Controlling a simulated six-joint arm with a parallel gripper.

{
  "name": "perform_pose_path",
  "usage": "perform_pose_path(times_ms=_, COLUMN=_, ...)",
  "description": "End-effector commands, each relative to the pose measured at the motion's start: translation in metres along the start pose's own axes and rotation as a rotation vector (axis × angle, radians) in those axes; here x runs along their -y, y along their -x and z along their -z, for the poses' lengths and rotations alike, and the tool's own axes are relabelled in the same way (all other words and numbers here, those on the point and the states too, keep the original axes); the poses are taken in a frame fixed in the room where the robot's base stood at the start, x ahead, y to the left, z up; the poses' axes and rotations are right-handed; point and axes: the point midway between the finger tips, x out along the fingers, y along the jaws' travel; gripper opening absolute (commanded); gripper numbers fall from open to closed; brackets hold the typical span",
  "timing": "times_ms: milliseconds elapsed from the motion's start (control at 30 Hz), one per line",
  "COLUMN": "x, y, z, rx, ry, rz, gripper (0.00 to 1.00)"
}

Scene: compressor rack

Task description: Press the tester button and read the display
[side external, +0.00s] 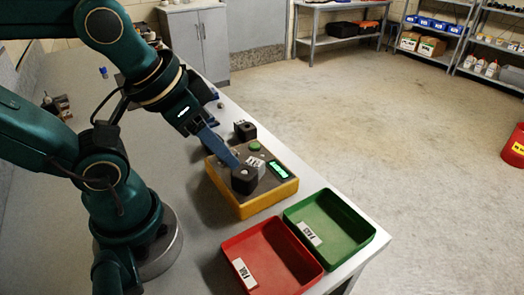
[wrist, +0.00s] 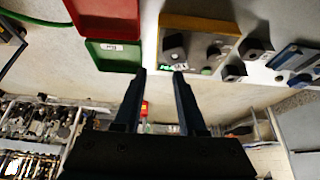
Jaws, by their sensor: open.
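The tester (side external: 282,194) is a yellow box with a grey top on the bench. A round green button (side external: 255,146) sits near its far edge; it also shows in the wrist view (wrist: 206,71). Its lit green display (side external: 278,170) carries characters too small to read. A black block with a round top mark (side external: 244,181) sits on the tester's near left part, beside a pale block (side external: 256,168). My gripper (side external: 234,163) is over the tester, near the black block; contact cannot be told. In the wrist view its two fingers (wrist: 159,74) are apart with nothing between them.
A red tray (side external: 240,243) and a green tray (side external: 366,238), both labelled and empty, stand at the bench's near right end. Another black block (side external: 245,130) stands just behind the tester. The bench's right edge runs close to the tester and trays.

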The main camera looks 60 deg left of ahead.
Motion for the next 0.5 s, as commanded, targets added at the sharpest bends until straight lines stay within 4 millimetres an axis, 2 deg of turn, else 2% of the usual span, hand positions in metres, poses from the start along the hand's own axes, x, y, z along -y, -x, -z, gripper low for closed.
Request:
perform_pose_path(times_ms=33, x=0.0, y=0.0, z=0.0001, rx=0.0, ry=0.0, rz=0.0, gripper=0.17)
perform_pose_path(times_ms=67, x=0.0, y=0.0, z=0.0001, rx=0.0, ry=0.0, rz=0.0, gripper=0.05)
perform_pose_path(times_ms=100, x=0.0, y=0.0, z=0.0001, rx=0.0, ry=0.0, rz=0.0, gripper=0.0)
perform_pose_path(times_ms=500, x=0.0, y=0.0, z=0.0002, rx=0.0, ry=0.0, rz=0.0, gripper=0.0)
